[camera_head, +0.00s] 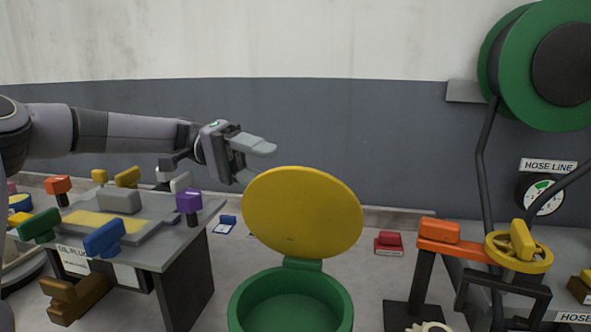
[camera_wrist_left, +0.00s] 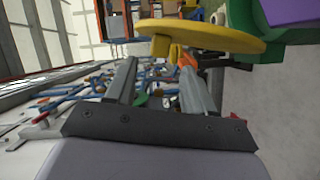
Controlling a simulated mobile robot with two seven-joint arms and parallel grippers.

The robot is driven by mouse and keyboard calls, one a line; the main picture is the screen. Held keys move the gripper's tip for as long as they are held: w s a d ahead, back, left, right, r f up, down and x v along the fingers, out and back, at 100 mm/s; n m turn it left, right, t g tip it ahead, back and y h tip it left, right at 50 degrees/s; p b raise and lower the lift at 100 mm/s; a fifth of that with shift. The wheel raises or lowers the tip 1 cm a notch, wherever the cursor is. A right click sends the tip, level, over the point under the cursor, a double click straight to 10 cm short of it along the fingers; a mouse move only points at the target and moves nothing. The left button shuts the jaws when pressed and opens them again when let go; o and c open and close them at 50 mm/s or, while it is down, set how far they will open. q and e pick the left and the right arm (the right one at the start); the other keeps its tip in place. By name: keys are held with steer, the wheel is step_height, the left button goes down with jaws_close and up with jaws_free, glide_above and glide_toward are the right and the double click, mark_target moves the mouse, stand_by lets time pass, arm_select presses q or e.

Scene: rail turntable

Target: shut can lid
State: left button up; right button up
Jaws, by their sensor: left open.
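A green can (camera_head: 291,306) stands on the floor at the bottom middle of the head view. Its round yellow lid (camera_head: 303,213) stands raised, tilted up on a green hinge at the can's back rim, so the inside of the can shows. My left gripper (camera_head: 256,160) is open and empty, above and behind the lid's upper left edge, apart from it in the picture. In the left wrist view the fingers (camera_wrist_left: 155,85) are spread, with the yellow lid (camera_wrist_left: 205,38) beyond them near the top. The green can (camera_wrist_left: 248,18) is partly cut off there. My right gripper is not seen.
A grey table (camera_head: 182,250) with several coloured handles stands at left. At right are a stand with an orange block (camera_head: 440,231), a yellow handwheel (camera_head: 518,246) and a green hose reel (camera_head: 540,65). A red block (camera_head: 389,243) lies on the floor behind.

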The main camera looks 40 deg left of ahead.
mark_target(294, 176)
arm_select(q)
steer(key=d, duration=0.6)
steer(key=shift+w+f, duration=0.2)
steer(key=shift+c, duration=0.3)
jaws_close()
